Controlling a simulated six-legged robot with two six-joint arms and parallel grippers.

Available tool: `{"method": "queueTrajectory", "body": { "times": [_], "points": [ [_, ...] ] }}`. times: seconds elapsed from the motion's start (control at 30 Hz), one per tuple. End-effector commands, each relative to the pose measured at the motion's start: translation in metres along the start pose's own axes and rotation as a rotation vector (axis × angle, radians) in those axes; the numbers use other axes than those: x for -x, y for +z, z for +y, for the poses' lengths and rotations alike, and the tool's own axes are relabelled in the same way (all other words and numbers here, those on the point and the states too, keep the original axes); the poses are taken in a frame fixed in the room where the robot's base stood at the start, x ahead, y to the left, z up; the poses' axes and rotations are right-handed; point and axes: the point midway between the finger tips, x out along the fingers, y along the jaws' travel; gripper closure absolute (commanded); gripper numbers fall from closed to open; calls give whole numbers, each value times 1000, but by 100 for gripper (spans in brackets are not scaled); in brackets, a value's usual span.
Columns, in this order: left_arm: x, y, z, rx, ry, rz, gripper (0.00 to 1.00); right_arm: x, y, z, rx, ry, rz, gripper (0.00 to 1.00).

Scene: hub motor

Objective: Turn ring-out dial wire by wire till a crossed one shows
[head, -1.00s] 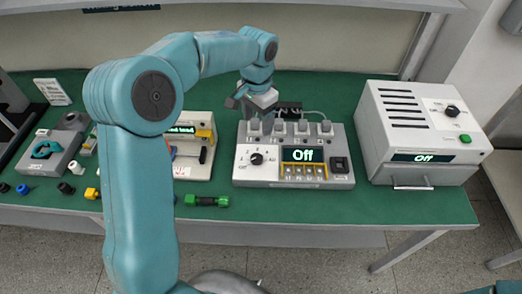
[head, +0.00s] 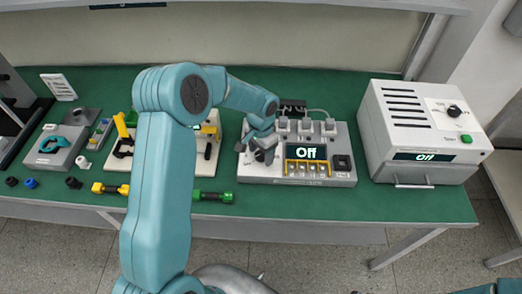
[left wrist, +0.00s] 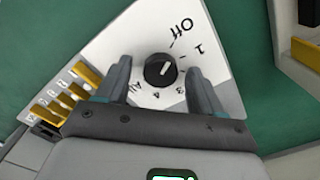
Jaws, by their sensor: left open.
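The ring-out tester (head: 340,178) is a light grey box with a display (head: 305,152) reading "Off". Its black dial (left wrist: 160,70) shows in the left wrist view among marks including Off, 1, 3, 4 and All. The dial's white line points up and right, roughly toward Off. My left gripper (head: 263,152) is over the dial and hides it in the head view. In the left wrist view the gripper (left wrist: 158,66) is open, one finger on each side of the dial, with gaps to it. I cannot tell the fingers' height. My right gripper is out of view.
A bigger grey box (head: 415,125) with its own knob and an "Off" display stands to the right. Sockets with plugs (head: 306,127) line the tester's rear. A green-and-black tool (head: 213,196) lies at the front edge. Small connectors (head: 31,183) lie left.

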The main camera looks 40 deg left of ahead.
Motion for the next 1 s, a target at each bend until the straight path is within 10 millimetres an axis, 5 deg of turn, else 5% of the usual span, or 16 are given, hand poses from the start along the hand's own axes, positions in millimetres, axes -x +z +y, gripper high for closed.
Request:
{"method": "queueTrajectory", "body": {
  "times": [0.1, 0.27, 0.67, 1.0],
  "points": [
    [0, 0, 0, 0, 0, 0, 36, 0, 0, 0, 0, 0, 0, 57],
    [0, 0, 0, 0, 0, 0, 88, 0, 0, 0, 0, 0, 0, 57],
    [0, -1, 0, -64, 0, 3, 89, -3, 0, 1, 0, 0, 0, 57],
    [0, -1, 0, -311, 0, 4, 89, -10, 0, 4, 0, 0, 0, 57]
  ]
}}
